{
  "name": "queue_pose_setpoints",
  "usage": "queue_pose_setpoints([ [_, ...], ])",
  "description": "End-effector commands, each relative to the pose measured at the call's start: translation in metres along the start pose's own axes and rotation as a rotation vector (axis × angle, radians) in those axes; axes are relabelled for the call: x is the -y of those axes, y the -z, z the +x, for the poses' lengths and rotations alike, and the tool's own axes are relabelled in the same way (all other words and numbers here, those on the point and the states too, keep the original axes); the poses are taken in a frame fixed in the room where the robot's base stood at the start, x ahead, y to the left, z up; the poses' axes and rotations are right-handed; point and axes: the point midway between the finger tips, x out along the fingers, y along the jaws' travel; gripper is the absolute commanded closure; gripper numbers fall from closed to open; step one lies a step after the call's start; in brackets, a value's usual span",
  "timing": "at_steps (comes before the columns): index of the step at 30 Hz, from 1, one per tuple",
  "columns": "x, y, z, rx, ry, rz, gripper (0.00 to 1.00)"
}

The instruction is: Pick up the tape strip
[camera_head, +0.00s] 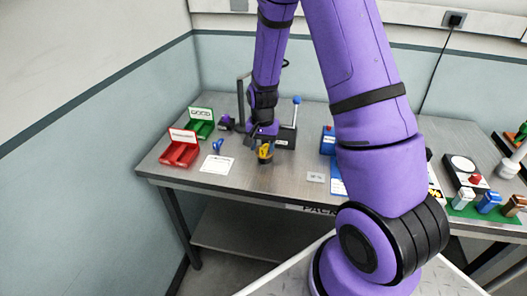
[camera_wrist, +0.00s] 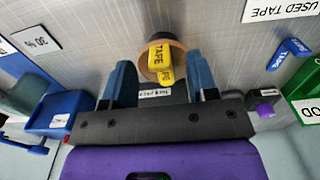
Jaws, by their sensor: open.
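A yellow tape strip (camera_wrist: 161,62) with "TAPE" printed on it lies over a round brown holder (camera_wrist: 148,71). The yellow strip also shows in the head view (camera_head: 265,151), just below my gripper (camera_head: 263,138). In the wrist view my gripper (camera_wrist: 158,62) is open, with one blue finger on each side of the strip. I cannot tell whether the fingers touch it. A blue piece with lettering (camera_wrist: 289,53) lies apart, near the white "USED TAPE" card (camera_wrist: 284,10). The blue piece also shows in the head view (camera_head: 218,146).
A red box (camera_head: 179,152) and a green box (camera_head: 201,124) stand at the table's left. A dark box with a blue-knobbed lever (camera_head: 286,137) stands close beside my gripper. A blue bin (camera_wrist: 62,112) shows in the wrist view. Bare tabletop (camera_head: 240,180) lies in front.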

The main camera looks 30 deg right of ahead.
Motion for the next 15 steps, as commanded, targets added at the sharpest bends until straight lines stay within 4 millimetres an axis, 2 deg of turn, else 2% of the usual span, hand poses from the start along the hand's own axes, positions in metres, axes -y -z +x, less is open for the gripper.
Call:
queue_pose_setpoints([
  [4,0.0000,-0.0003,0.0108,0.000,0.000,0.000,0.47],
  [11,0.0002,-0.0002,0.0120,0.000,0.000,-0.001,0.47],
  [12,0.0002,-0.0003,0.0120,0.000,0.000,-0.001,0.49],
  [15,0.0001,-0.0003,0.0119,0.000,0.000,-0.001,0.72],
])
